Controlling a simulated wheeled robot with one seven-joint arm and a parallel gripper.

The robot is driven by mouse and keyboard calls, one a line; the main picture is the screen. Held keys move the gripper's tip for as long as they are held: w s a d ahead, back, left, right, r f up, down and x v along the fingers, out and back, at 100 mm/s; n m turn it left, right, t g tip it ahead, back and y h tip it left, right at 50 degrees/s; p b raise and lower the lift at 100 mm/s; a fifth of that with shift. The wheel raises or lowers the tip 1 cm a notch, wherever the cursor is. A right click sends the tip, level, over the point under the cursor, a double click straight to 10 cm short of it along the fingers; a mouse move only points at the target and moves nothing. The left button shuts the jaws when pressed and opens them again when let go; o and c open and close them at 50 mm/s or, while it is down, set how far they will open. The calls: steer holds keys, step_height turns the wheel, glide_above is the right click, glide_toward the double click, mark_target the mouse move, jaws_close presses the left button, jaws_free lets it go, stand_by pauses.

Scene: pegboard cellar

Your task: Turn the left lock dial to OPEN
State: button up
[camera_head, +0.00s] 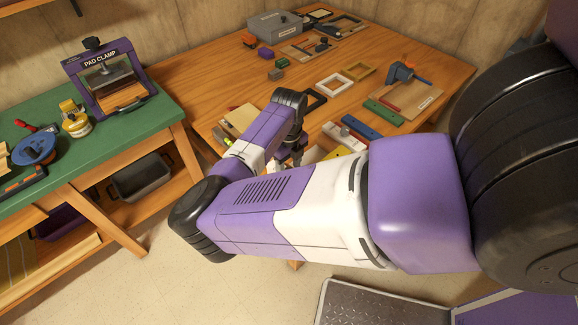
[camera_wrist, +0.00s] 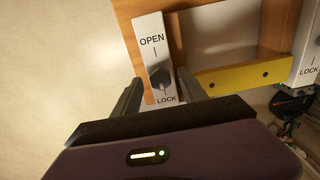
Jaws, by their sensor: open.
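The left lock plate (camera_wrist: 149,30) is white, with OPEN printed at its upper end and LOCK at its lower end in the wrist view. Its dark, faceted dial (camera_wrist: 158,79) sits between the two words, nearer to LOCK. I cannot tell surely which way the dial points. My gripper (camera_wrist: 160,80) is open, with one finger on each side of the dial in the picture. I cannot tell whether the fingers touch it. In the head view my gripper (camera_head: 296,152) is over the near edge of the wooden table, and my arm hides much of that area.
A yellow bar (camera_wrist: 236,76) joins the left plate's side to a second lock plate (camera_wrist: 308,68) at the right. The wooden table (camera_head: 221,95) holds several tools and frames farther back. A green bench (camera_head: 95,140) with a pad clamp (camera_head: 107,75) stands at the left.

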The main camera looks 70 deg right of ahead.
steer(key=shift+c, duration=0.4)
jaws_close()
